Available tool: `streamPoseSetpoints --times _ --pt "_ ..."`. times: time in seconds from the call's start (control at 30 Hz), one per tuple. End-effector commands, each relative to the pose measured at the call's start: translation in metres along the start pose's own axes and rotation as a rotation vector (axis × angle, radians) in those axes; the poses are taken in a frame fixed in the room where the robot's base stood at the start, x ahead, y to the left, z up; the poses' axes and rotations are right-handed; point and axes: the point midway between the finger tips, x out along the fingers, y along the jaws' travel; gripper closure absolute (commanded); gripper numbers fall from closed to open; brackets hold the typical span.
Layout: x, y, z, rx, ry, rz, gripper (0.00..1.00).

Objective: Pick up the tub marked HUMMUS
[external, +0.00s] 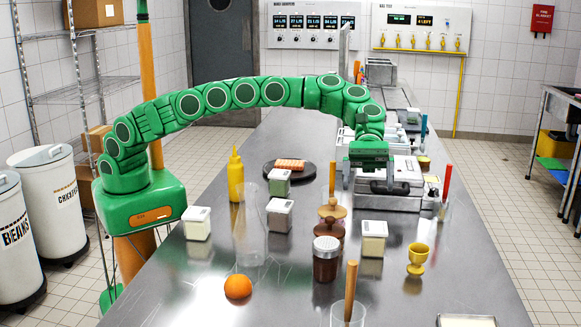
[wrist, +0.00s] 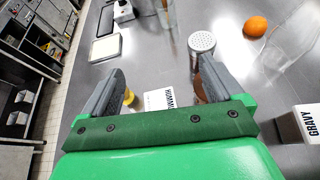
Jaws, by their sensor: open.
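The tub marked HUMMUS (wrist: 160,98) is white and shows in the wrist view between my two fingers, its lower part hidden by my gripper. Its label reads upside down there. In the external view the matching pale tub (external: 374,240) stands upright between the brown shaker and the yellow egg cup; its label is not readable there. My gripper (external: 388,187) is open and empty, above and behind this tub, apart from it. In the wrist view my gripper (wrist: 160,90) spans the tub with a finger to each side.
The shaker (external: 326,259) and yellow egg cup (external: 417,258) flank the tub closely. A brown wooden-handled item (external: 332,209) is to its left. A GRAVY tub (wrist: 307,122) is at the right in the wrist view. An orange (external: 238,287) and clear glass (external: 347,314) stand nearer the front.

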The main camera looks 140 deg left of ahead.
Motion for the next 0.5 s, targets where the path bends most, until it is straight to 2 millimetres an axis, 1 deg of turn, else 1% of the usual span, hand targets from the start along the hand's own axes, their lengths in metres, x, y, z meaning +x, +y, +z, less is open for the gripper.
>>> streamPoseSetpoints --times 0.03,0.1,0.3,0.37,0.5 --pt "-0.004 0.006 -0.011 -0.022 -0.006 0.009 0.06" --pt "-0.007 0.012 -0.02 -0.049 -0.016 0.017 0.06" --pt "-0.015 0.02 -0.03 -0.084 -0.032 0.033 0.06" --pt "-0.014 0.021 -0.033 -0.088 -0.034 0.034 0.06" --pt "-0.009 0.02 -0.044 -0.091 -0.034 0.033 0.06"
